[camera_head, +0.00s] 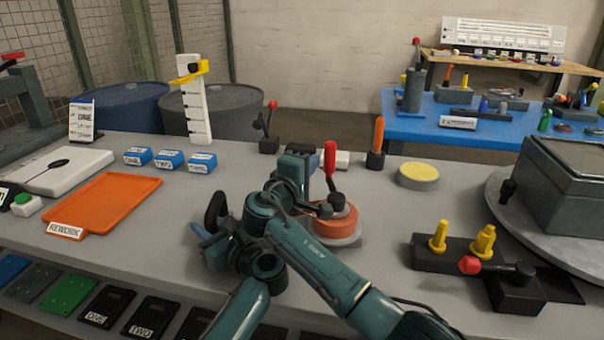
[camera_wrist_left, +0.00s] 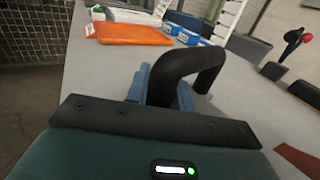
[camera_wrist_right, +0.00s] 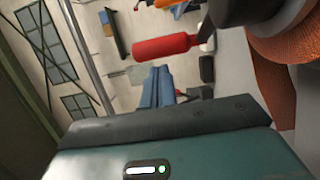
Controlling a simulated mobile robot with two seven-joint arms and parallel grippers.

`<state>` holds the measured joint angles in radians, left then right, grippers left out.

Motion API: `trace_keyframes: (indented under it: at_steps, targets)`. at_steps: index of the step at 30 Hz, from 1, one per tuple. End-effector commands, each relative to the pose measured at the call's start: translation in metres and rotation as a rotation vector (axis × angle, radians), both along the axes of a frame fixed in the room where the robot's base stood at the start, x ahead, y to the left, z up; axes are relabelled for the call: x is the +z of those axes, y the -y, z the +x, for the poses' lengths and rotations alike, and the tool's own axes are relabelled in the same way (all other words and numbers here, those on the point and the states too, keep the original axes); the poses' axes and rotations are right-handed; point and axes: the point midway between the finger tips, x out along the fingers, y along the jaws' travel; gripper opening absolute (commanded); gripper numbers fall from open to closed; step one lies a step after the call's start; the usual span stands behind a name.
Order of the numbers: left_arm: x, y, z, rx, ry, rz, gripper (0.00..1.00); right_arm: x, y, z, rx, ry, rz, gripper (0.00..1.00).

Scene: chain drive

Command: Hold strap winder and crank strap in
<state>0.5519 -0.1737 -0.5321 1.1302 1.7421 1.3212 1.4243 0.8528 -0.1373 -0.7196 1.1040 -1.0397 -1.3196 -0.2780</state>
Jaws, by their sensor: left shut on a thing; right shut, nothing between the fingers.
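The strap winder (camera_head: 336,222) stands on the grey bench, with orange strap wound on its drum and a red crank handle (camera_head: 330,160) standing up on top. A black loop handle (camera_head: 215,208) shows to its left; my arms hide whether it joins the winder. My left gripper (camera_wrist_left: 160,88) is shut on this black handle (camera_wrist_left: 190,68). My right gripper (camera_wrist_right: 158,85) is shut and empty beside the winder. In the right wrist view the red crank handle (camera_wrist_right: 165,47) lies just beyond its fingertips, apart from them, and the orange strap (camera_wrist_right: 270,85) is at right.
An orange rework tray (camera_head: 115,200) and several blue labelled blocks (camera_head: 168,159) lie to the left. An orange-handled tool (camera_head: 378,135) and a yellow-topped disc (camera_head: 418,174) stand behind the winder. A dark fixture with yellow pegs (camera_head: 460,258) is to the right.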

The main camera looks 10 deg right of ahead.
Motion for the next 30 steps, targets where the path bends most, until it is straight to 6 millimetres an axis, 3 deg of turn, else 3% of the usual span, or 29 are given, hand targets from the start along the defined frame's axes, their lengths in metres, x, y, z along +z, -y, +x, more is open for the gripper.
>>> trace_keyframes:
  at_steps: [6,30]
  targets:
    - [0.001,0.001,0.000,-0.003,0.001,0.000,0.00,0.000,0.008,0.011,0.000,0.000,0.000,0.00]
    - [0.001,0.001,0.000,-0.002,0.001,0.000,0.00,0.000,0.014,0.015,-0.001,-0.001,0.001,0.00]
